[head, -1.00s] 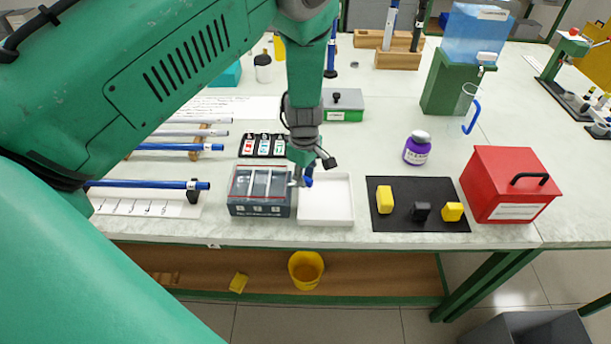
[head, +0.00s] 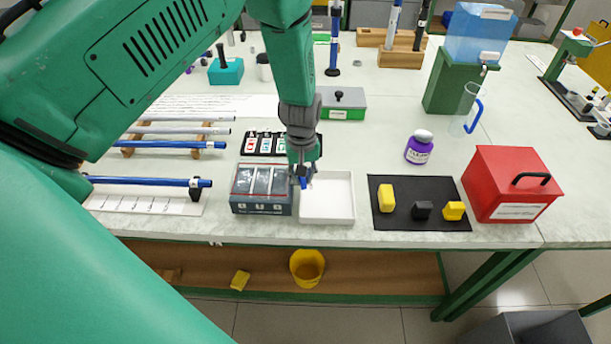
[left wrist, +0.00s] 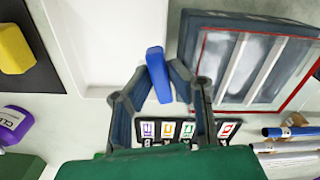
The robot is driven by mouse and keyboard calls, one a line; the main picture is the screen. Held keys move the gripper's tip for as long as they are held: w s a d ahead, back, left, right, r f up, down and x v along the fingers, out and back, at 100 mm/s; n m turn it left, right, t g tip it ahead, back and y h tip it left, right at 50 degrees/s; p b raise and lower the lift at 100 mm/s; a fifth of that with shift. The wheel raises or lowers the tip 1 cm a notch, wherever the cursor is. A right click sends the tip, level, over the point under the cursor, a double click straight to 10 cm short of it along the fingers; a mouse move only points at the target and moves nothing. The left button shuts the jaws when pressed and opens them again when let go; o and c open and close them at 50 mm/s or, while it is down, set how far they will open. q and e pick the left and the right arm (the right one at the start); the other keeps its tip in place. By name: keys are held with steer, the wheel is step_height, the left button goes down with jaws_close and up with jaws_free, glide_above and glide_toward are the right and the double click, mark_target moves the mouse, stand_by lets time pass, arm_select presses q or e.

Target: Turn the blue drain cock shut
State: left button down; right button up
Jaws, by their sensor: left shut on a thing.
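The blue drain cock (head: 304,183) sits at the right side of the grey clear-topped bath (head: 262,208), by the white tray (head: 327,219). In the left wrist view its blue lever (left wrist: 158,75) stands between my fingers, running roughly along the bath's side wall with a slight tilt. My left gripper (head: 302,173) comes down from above and is shut on the lever; its fingers also show in the left wrist view (left wrist: 160,84). The cock's body and its joint to the bath are hidden. My right gripper is not in view.
A label rack (head: 262,144) stands close behind the bath. A black mat (head: 420,222) with yellow and black blocks and a red box (head: 510,185) lie to the right. A blue rod (head: 150,181) lies left of the bath. The table's front edge is close.

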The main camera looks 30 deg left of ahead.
arm_select(q)
steer(key=shift+w+a+r+m, duration=0.1)
steer(key=shift+a+m, duration=0.1)
steer(key=shift+m, duration=0.45)
steer(key=shift+w+a+m, duration=0.1)
steer(key=shift+a+m, duration=0.05)
steer(key=shift+m, duration=0.5)
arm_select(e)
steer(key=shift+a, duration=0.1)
arm_select(q)
steer(key=c, duration=1.6)
jaws_free()
steer(key=shift+c, duration=0.2)
steer(key=shift+o, duration=0.5)
steer(key=shift+w, duration=0.1)
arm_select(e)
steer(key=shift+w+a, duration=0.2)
arm_select(q)
steer(key=shift+s+d, duration=0.15)
steer(key=shift+s, duration=0.15)
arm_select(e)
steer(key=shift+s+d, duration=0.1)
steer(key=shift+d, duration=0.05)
